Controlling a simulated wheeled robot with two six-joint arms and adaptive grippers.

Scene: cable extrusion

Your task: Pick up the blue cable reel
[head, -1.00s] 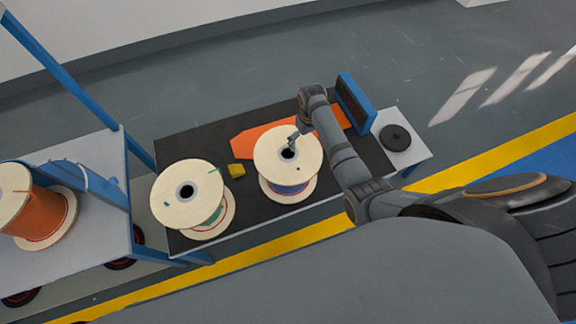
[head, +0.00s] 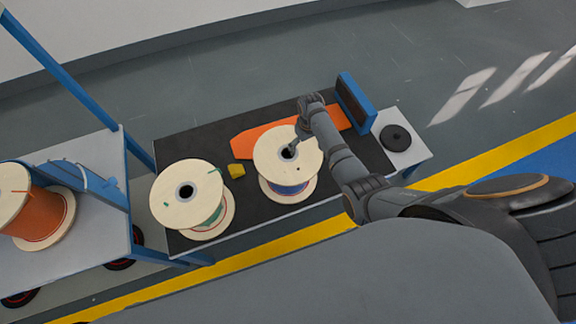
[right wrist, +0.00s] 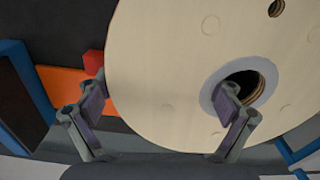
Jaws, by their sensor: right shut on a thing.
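The blue cable reel (head: 274,151) stands on the black-topped table. It has pale round flanges, and a little blue winding shows between them. My right gripper (head: 291,150) is at its top flange, near the centre hole. In the right wrist view, the reel's pale flange (right wrist: 170,60) fills much of the picture. There one finger of the right gripper (right wrist: 163,100) is at the hub hole and the other is beside the flange's outer edge. The gripper is shut on the reel. My left gripper is not in view.
A green cable reel (head: 178,207) stands close to the left, with a small yellow block (head: 236,170) between. An orange piece (head: 256,138) lies behind. A blue upright holder (head: 350,95) and black disc (head: 395,137) are at right. An orange reel (head: 45,212) sits on the left cart.

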